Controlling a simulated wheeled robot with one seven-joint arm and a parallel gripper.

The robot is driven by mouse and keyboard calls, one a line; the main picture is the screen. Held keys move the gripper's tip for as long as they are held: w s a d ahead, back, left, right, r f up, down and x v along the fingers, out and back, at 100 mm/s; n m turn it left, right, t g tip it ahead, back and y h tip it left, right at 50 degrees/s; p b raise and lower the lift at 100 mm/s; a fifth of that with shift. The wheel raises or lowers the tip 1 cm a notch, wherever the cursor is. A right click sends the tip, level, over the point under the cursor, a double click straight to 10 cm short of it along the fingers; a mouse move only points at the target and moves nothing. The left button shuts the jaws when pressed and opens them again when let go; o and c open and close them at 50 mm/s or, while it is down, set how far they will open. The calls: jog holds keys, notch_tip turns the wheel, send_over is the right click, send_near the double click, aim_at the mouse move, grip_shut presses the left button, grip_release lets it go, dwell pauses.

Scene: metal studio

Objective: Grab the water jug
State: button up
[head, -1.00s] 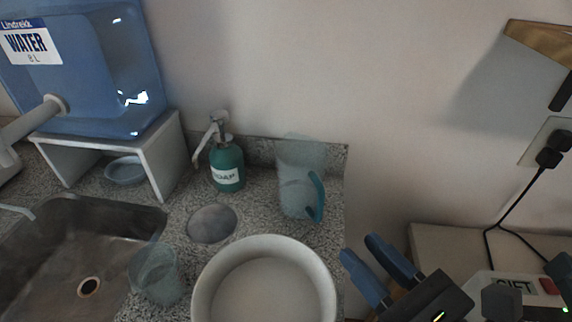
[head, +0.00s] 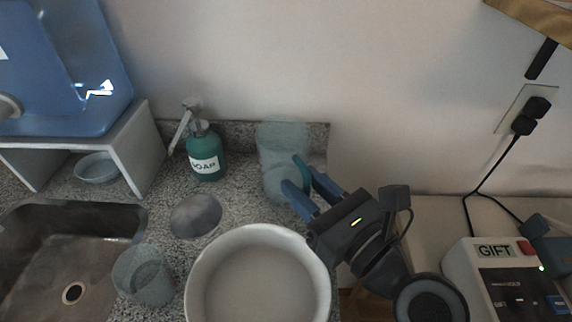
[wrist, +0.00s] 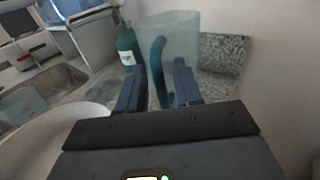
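My gripper (head: 297,174) is open, with blue fingers pointing at the jug from the right front. In the head view the fingers partly cover the handle and the jug's lower right side. No contact with the handle can be made out.
A white round basin (head: 200,270) stands on the counter in front of the jug. A green soap bottle (head: 206,160) is left of it, and a clear cup (head: 143,276) stands by the sink (head: 40,240). A wall is close behind. A GIFT box (head: 490,262) is at right.

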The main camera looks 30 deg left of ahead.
aim_at(291, 154)
jog(key=shift+c, duration=0.4)
grip_shut()
jog(key=shift+r, duration=0.3)
jog(key=shift+r+p, duration=0.4)
jog(key=shift+r, duration=1.2)
jog(key=shift+d+r, duration=0.1)
jog(key=shift+r, duration=0.25)
jog(key=d+r, duration=0.6)
jog(key=d, duration=0.5)
jog(key=shift+s+r+p, duration=0.3)
jog(key=shift+s, duration=0.15)
jog(key=shift+d, duration=0.15)
